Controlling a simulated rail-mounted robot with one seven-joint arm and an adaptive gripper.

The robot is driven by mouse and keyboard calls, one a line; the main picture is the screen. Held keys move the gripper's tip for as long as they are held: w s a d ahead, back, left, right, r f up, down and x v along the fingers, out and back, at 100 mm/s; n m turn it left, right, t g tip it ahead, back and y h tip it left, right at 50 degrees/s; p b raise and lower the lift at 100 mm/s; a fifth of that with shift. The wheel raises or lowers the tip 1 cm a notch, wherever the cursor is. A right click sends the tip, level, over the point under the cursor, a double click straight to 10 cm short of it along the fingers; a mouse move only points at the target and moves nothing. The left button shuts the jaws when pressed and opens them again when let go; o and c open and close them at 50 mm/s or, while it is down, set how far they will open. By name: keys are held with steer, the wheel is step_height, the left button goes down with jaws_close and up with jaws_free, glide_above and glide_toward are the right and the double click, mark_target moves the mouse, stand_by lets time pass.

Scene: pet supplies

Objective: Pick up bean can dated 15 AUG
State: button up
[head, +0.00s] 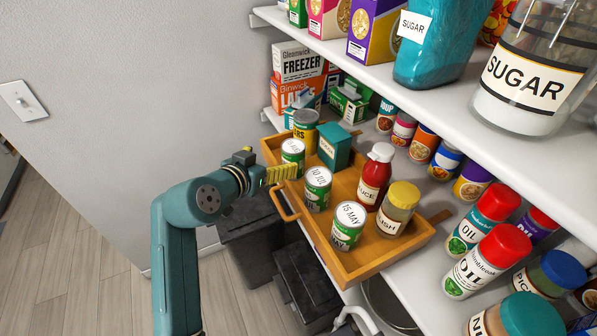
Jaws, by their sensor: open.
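Several green-and-white cans stand in a wooden tray (372,268). The front can (347,228) has "15 MAY" on its lid. The middle can (317,190) reads "10 JUL". The date on the back-left can (293,154) is too small to read for certain. My gripper (293,172), with yellow fingers, is open and empty at the tray's left side. Its fingertips are close to the back-left can, at its lower part; I cannot tell whether they touch it. No lid legibly shows "15 AUG".
The tray also holds a teal box (334,147), a red bottle (374,177), a yellow-lidded jar (397,208) and a yellow-labelled can (304,127). A shelf (425,92) overhangs the back right. Dark bins (255,240) stand below left.

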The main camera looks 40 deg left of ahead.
mark_target(289, 150)
steer(key=b+x, duration=0.1)
steer(key=x, duration=0.4)
steer(key=shift+w+d, duration=0.1)
steer(key=x, duration=0.2)
steer(key=b+x, duration=0.2)
steer(key=x, duration=0.1)
steer(key=shift+w+d, duration=0.25)
steer(key=shift+w, duration=0.15)
steer(key=c, duration=1.2)
steer(key=shift+r, duration=0.2)
steer(key=shift+c, duration=0.7)
